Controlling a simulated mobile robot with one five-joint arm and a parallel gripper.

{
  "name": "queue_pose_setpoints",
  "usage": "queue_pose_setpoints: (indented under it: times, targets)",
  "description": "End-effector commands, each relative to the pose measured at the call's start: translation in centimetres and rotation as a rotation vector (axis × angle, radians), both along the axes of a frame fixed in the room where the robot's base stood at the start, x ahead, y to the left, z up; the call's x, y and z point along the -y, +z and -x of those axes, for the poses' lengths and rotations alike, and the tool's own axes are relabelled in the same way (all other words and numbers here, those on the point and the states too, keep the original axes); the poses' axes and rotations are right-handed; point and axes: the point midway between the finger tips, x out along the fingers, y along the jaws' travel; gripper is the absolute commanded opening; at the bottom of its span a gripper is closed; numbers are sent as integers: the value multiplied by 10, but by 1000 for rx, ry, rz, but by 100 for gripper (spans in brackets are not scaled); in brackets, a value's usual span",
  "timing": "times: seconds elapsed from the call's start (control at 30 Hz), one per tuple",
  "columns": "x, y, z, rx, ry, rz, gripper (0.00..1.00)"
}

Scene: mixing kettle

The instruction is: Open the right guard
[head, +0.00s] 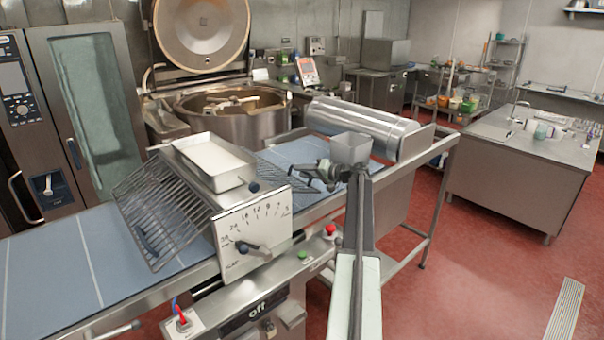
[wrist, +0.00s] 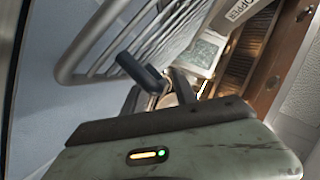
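The right guard (head: 277,172) is a sloping wire grid on the right side of the sheeter head, lowered over the blue belt. Its lower edge is partly hidden behind my gripper (head: 318,177) in the head view. In the wrist view the guard's wires (wrist: 135,42) run along the upper middle. A dark blue handle (wrist: 138,72) on a metal stem shows at the fingertips. My gripper (wrist: 158,97) has its fingers apart, with the handle's stem seen between them. I cannot tell whether they touch it.
The left wire guard (head: 160,215) slopes over the belt's left part. A white dial panel (head: 252,232) with a lever faces the front. A steel roller (head: 365,128) lies at the right end. A kettle (head: 235,115) stands behind. Red floor (head: 480,265) is clear at right.

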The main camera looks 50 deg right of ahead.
Motion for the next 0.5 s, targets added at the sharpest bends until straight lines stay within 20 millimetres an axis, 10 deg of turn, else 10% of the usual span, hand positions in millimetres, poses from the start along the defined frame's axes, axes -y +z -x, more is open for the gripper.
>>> queue_pose_setpoints:
  times: [0.1,0.5]
  targets:
    - [0,0,0,-1,1,0,0]
    - [-1,0,-1,-1,1,0,0]
